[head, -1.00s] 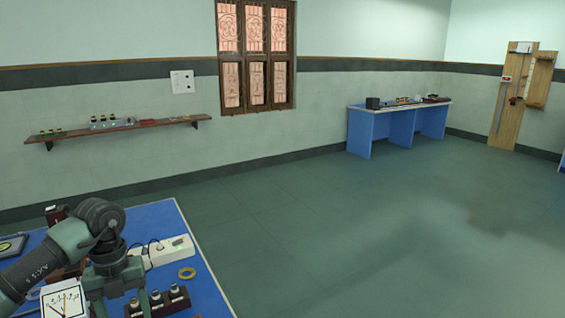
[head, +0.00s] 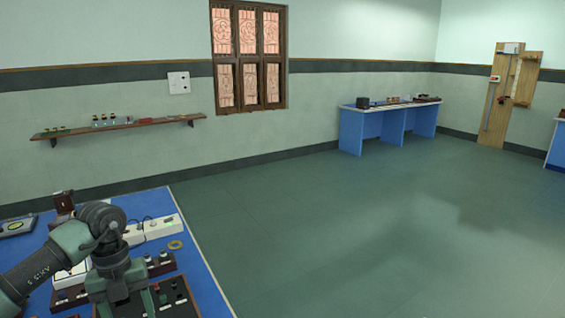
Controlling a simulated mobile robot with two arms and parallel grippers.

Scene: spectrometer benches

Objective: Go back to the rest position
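My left arm comes in from the lower left over the blue bench top (head: 205,283). My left gripper (head: 125,306) points down over the bench beside dark terminal boxes. Its two fingers look spread apart, and I see nothing held between them. The fingertips run into the bottom edge of the view. My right gripper is not in view.
A wall shelf (head: 120,127) and a far blue bench (head: 350,130) stand beyond. The green floor (head: 370,230) is open to the right.

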